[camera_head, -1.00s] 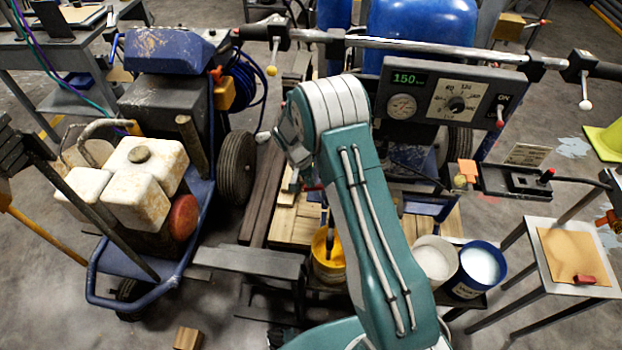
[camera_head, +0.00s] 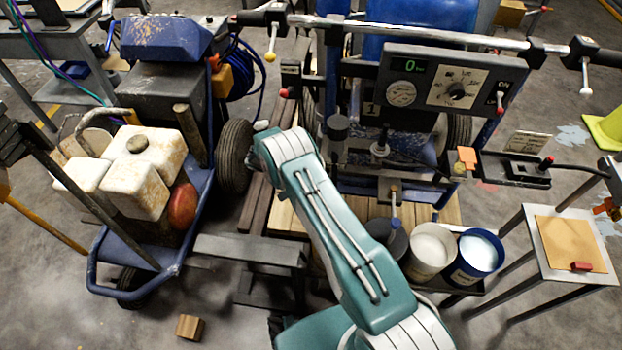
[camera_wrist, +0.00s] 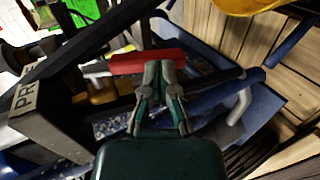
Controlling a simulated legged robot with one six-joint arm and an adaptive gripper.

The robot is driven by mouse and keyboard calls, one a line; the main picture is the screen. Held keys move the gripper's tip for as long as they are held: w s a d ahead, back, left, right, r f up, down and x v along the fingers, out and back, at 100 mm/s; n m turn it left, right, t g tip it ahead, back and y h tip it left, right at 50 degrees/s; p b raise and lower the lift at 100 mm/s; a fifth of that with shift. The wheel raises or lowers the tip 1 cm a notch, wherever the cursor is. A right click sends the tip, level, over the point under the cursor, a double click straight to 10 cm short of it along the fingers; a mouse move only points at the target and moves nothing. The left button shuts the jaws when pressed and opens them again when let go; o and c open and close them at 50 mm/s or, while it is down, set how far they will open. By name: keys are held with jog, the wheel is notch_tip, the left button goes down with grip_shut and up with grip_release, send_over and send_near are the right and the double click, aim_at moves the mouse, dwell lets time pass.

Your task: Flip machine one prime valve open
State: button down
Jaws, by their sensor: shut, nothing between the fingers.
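In the wrist view a red handle (camera_wrist: 140,63) lies roughly level beside a dark block with a partly visible label starting "PR" (camera_wrist: 24,96). It looks like the prime valve's handle. My gripper (camera_wrist: 160,68) is shut and empty, with its fingertips overlapping the handle's right part in the picture; I cannot tell whether they touch it. In the head view my arm hides the gripper, and I cannot make out the red handle. Machine one, marked by a "1" plate (camera_head: 370,109), stands at centre, its panel display (camera_head: 408,66) reading 0.
A white bucket (camera_head: 432,252) and a blue-rimmed bucket (camera_head: 481,254) stand right of my arm. A cart with stained white tanks (camera_head: 143,170) is at left. A small table (camera_head: 571,245) is at right. A blue tube frame (camera_wrist: 215,100) and yellow rim (camera_wrist: 245,5) border the gripper.

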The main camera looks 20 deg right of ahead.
jog(key=shift+x, duration=1.45)
jog(key=shift+f, duration=0.2)
jog(key=v, duration=1.2)
jog(key=shift+w+a, duration=0.15)
